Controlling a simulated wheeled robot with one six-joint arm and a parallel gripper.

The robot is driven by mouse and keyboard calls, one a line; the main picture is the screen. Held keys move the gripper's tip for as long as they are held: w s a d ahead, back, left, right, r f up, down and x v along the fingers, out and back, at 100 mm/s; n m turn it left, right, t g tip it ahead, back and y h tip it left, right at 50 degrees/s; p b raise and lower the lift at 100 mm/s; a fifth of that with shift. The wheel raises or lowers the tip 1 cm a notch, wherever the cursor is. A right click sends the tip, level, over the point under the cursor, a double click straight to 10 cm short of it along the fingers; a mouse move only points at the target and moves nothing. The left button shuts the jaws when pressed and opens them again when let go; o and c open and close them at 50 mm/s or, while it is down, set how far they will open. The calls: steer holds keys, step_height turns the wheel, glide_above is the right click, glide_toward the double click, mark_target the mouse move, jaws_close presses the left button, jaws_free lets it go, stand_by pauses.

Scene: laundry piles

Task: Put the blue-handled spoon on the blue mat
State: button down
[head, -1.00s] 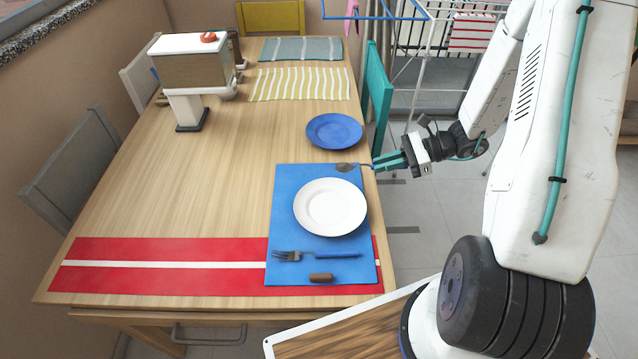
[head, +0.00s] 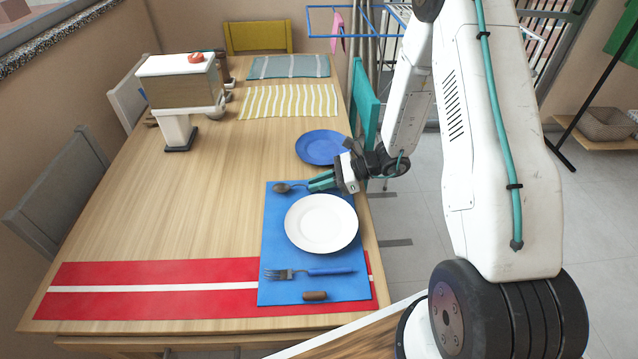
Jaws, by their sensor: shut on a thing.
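The spoon's metal bowl (head: 283,187) shows over the far end of the blue mat (head: 277,232). My gripper (head: 312,184) is shut on the spoon's handle, which its teal fingers mostly hide. I cannot tell whether the spoon touches the mat or hangs just above it. A white plate (head: 321,223) lies on the mat, nearer than the spoon. A blue-handled fork (head: 310,273) lies on the mat on the near side of the plate.
A small brown piece (head: 314,296) lies at the mat's near edge. A blue plate (head: 319,147) sits just beyond the mat, close to my gripper. A red runner (head: 150,304) crosses the table's near end. The table's left middle is clear.

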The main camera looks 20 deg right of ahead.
steer(key=shift+f, duration=0.3)
steer(key=c, duration=1.7)
jaws_free()
steer(key=shift+r, duration=0.1)
